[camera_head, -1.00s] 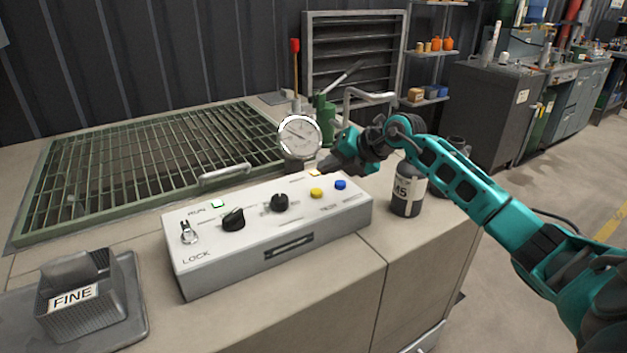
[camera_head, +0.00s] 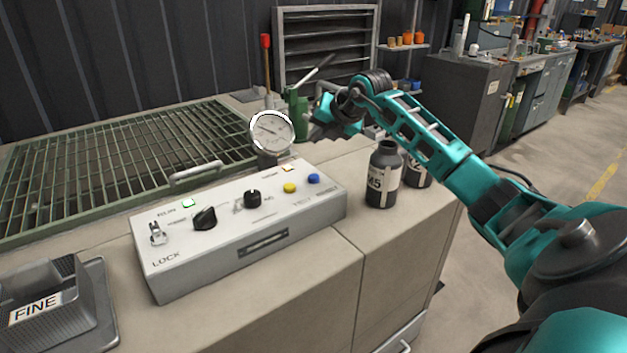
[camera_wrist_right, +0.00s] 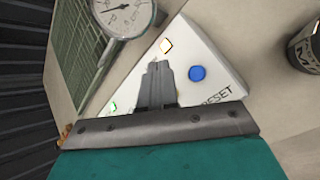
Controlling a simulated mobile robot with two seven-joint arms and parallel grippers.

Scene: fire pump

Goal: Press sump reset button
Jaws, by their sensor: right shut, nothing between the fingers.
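The white control box (camera_head: 240,257) sits on the counter, with a blue button (camera_head: 313,178) at its right end and a yellow button (camera_head: 290,188) left of it. In the right wrist view the blue button (camera_wrist_right: 197,73) has "RESET" lettered near it. My right gripper (camera_head: 316,128) is raised behind and above the box's right end, apart from it. In the right wrist view its shut fingers (camera_wrist_right: 155,68) are empty and appear left of the blue button, hiding the yellow one. My left gripper is out of view.
A round gauge (camera_head: 271,133) stands behind the box, close to my right gripper. Dark bottles (camera_head: 383,175) stand right of the box. A green grating (camera_head: 110,165) lies at left, and a grey bin labelled FINE (camera_head: 38,306) is at front left.

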